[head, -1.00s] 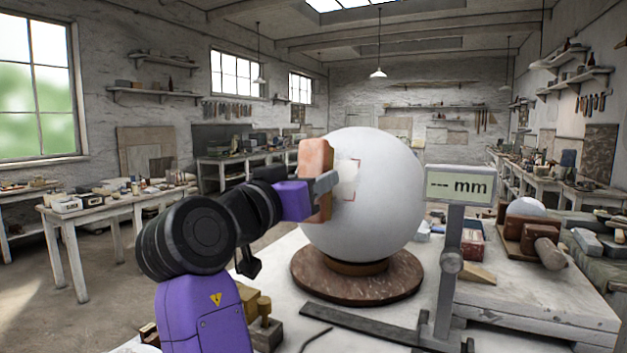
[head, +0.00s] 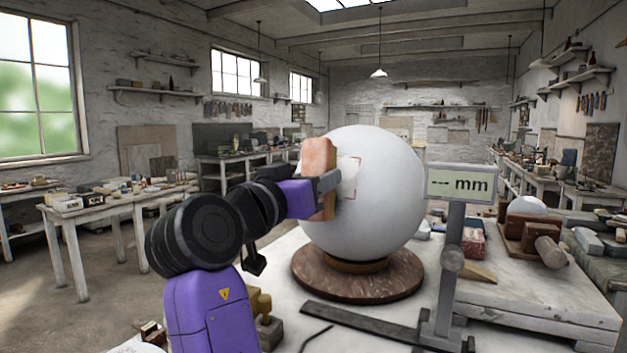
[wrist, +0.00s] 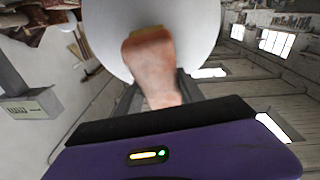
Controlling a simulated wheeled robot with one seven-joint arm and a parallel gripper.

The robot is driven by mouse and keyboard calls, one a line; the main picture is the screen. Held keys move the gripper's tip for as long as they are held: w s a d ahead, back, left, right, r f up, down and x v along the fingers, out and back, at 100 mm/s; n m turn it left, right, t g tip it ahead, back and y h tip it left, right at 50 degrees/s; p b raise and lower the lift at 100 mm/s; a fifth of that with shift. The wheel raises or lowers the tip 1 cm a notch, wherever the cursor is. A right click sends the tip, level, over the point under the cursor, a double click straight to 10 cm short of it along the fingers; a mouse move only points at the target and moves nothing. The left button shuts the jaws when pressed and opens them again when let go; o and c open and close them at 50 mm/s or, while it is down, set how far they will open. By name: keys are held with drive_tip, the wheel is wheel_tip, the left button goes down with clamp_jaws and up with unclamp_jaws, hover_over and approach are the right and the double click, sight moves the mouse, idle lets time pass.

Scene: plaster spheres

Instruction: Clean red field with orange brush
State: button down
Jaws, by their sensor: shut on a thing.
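A large white plaster sphere (head: 385,205) sits on a dark ring on a reddish-brown round base (head: 357,284). A thin red outline (head: 352,181) marks a field on the sphere's left side, partly hidden behind my gripper. My gripper (head: 327,186) is shut on an orange-brown brush (head: 316,160), held upright at the sphere's left side by the field. In the wrist view the brush (wrist: 150,62) stands in front of the sphere (wrist: 200,25). I cannot tell whether the bristles touch the surface.
A gauge display (head: 460,184) reading "--- mm" stands on a post right of the sphere. A dark flat bar (head: 360,322) lies in front of the round base. Small blocks (head: 266,325) sit at the table's left edge. A cluttered bench (head: 120,200) stands at the left.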

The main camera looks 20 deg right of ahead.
drive_tip(key=shift+w+d+f, duration=0.1)
drive_tip(key=shift+w+d, duration=0.1)
drive_tip(key=shift+d, duration=0.05)
drive_tip(key=shift+s+a+f+b, duration=0.1)
drive_tip(key=shift+s+f+b, duration=0.1)
drive_tip(key=shift+f+b, duration=0.35)
drive_tip(key=shift+s+a+f+b, duration=0.1)
drive_tip(key=shift+s+f+b, duration=0.1)
drive_tip(key=shift+f+b, duration=0.3)
drive_tip(key=shift+w+d+r+p, duration=0.1)
drive_tip(key=shift+w+r+p, duration=0.1)
drive_tip(key=shift+r+p, duration=0.35)
drive_tip(key=shift+w+d+r+p, duration=0.15)
drive_tip(key=shift+r+p, duration=0.2)
drive_tip(key=shift+r, duration=0.25)
drive_tip(key=shift+a+r, duration=0.1)
drive_tip(key=shift+w+d+r+p, duration=0.1)
drive_tip(key=shift+w+r+p, duration=0.05)
drive_tip(key=shift+r+p, duration=0.25)
drive_tip(key=shift+w+d+r+p, duration=0.15)
drive_tip(key=shift+r+p, duration=0.1)
drive_tip(key=shift+r, duration=0.25)
